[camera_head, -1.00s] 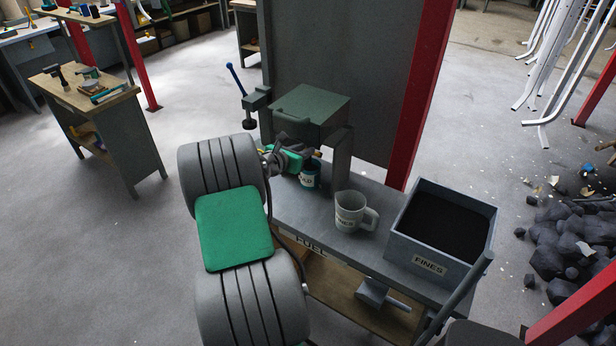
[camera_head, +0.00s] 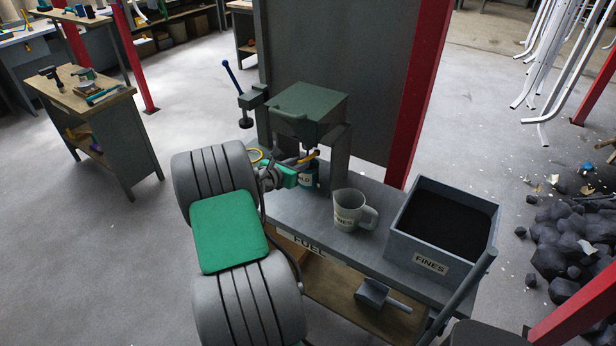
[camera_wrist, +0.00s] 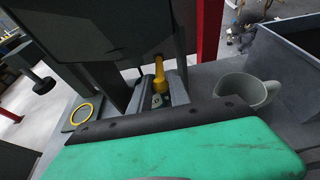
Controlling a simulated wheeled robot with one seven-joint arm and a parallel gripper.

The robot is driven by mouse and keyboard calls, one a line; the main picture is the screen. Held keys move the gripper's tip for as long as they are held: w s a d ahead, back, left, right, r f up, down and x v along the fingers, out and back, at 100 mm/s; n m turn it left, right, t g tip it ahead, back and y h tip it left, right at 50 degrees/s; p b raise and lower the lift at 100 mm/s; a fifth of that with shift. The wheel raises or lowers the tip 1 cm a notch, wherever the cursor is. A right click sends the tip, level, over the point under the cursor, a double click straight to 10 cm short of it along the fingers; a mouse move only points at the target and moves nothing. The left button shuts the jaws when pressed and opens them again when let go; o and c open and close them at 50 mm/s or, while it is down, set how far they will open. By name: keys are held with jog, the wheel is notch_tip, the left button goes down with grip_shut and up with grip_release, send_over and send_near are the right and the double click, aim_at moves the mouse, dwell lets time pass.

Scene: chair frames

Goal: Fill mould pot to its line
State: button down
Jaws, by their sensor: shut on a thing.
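A yellow lever (camera_head: 311,157) sticks out below the hopper, above the pot. My gripper (camera_head: 302,162) reaches in from the left at the pot's top. In the wrist view, my gripper (camera_wrist: 161,93) is shut around the yellow lever's lower end (camera_wrist: 158,77). Whether anything flows into the pot cannot be seen.
A grey mug (camera_head: 349,210) stands right of the pot, with a black-filled FINES bin (camera_head: 407,237) beyond it. A yellow ring (camera_wrist: 81,114) lies left of the hopper. A scoop (camera_head: 372,293) lies on the lower shelf. A red post (camera_head: 419,90) rises behind.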

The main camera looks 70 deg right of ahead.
jog(key=shift+a+f+b, duration=0.25)
jog(key=shift+f+b, duration=0.15)
jog(key=shift+f, duration=0.95)
jog(key=shift+f+b, duration=0.35)
jog(key=shift+f, duration=0.25)
jog(key=c, duration=1.1)
grip_release()
jog(key=shift+r, duration=0.1)
jog(key=shift+c, duration=0.2)
